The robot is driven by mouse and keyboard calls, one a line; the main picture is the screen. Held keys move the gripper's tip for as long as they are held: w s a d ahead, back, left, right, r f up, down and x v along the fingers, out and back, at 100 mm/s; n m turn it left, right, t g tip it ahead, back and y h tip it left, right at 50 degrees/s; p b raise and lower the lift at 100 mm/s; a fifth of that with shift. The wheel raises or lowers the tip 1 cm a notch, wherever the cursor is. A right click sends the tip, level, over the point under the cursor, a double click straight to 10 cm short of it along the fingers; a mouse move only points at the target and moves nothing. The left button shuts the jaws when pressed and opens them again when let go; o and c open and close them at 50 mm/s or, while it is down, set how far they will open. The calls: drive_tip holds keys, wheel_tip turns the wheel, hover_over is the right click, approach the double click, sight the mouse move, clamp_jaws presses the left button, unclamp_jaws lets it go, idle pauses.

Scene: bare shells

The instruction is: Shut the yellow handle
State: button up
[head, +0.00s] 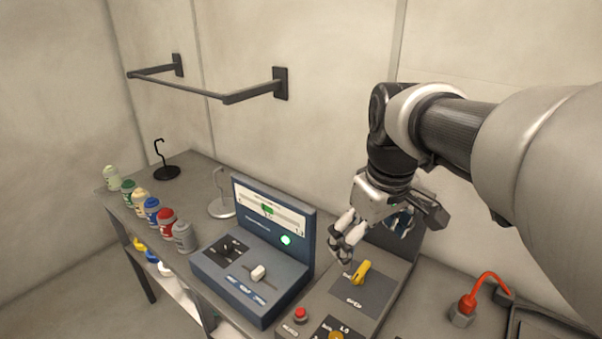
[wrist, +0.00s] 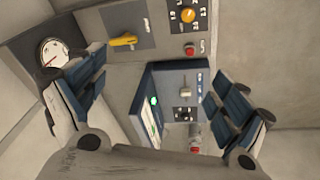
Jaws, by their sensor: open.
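The yellow handle (head: 361,272) sits on a dark plate on the grey control panel (head: 318,297), below and slightly right of my gripper in the head view. In the wrist view the yellow handle (wrist: 123,40) lies sideways on its plate, beyond the left finger and apart from it. My gripper (head: 345,245) hangs above the panel, empty. In the wrist view my gripper (wrist: 155,95) has its two fingers spread wide, with nothing between them but the more distant consoles.
A blue console (head: 253,272) with a lit screen and a white slider stands left of the panel. A red button (head: 301,314) is near the panel's front. Several bottles (head: 153,210) line the table's left edge. A red-orange hook-shaped part (head: 487,284) stands at right. A wall rail (head: 222,98) is above.

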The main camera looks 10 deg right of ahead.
drive_tip(key=w+d+f+n+g, duration=0.1)
drive_tip(key=w+d+f+n, duration=0.25)
drive_tip(key=w, duration=0.65)
drive_tip(key=n+g, duration=0.1)
hover_over(362, 269)
wheel_tip(362, 269, down, 7)
wheel_tip(362, 269, down, 17)
drive_tip(key=b, duration=0.6)
drive_tip(key=shift+r, duration=0.2)
drive_tip(key=shift+s, duration=0.1)
drive_tip(key=shift+c, duration=0.5)
drive_tip(key=c, duration=1)
